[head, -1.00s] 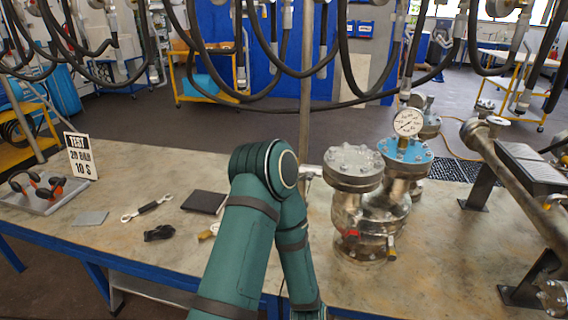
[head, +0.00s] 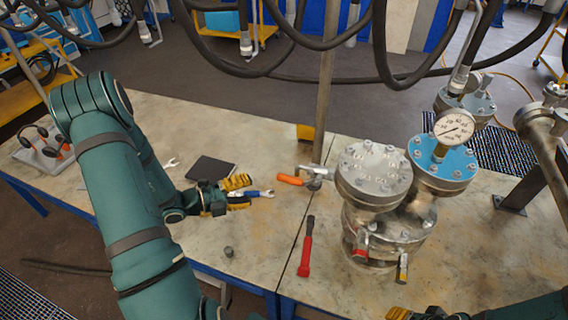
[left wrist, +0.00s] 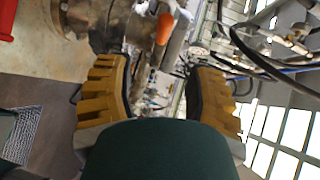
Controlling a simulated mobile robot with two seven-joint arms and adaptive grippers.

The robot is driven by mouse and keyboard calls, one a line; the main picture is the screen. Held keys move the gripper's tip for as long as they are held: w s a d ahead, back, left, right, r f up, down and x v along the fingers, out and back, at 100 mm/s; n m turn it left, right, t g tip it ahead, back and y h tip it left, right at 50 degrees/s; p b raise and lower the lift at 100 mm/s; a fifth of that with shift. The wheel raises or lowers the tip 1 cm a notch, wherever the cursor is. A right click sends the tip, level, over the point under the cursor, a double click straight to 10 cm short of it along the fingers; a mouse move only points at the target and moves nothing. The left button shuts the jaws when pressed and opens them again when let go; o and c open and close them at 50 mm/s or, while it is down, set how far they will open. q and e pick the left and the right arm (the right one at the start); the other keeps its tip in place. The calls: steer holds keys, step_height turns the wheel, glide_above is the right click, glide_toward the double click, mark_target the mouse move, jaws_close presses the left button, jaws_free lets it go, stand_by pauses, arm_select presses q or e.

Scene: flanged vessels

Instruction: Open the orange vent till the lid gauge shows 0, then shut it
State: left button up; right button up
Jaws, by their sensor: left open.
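The orange vent handle (head: 290,180) sticks out to the left from a metal fitting beside the grey bolted lid (head: 374,170) of the vessel. The round white gauge (head: 454,127) stands on the blue lid (head: 442,163); its needle is too small to read surely. My left gripper (head: 240,192), with yellow finger pads, is open and empty, left of the orange handle and apart from it. In the left wrist view the orange handle (left wrist: 165,28) shows ahead, between the open fingers of my left gripper (left wrist: 158,72). My right gripper (head: 400,312) only partly shows at the bottom edge.
A red-handled tool (head: 306,247) lies on the bench (head: 240,130) below the vent. Small red (head: 360,245) and yellow (head: 403,268) handles sit low on the vessel. An upright pole (head: 325,90) stands behind the vent. Dark hoses (head: 400,75) hang above.

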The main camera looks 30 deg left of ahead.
mark_target(284, 180)
arm_select(q)
steer(key=x, duration=1.3)
steer(key=shift+w+r, duration=0.25)
steer(key=shift+c, duration=0.4)
jaws_close()
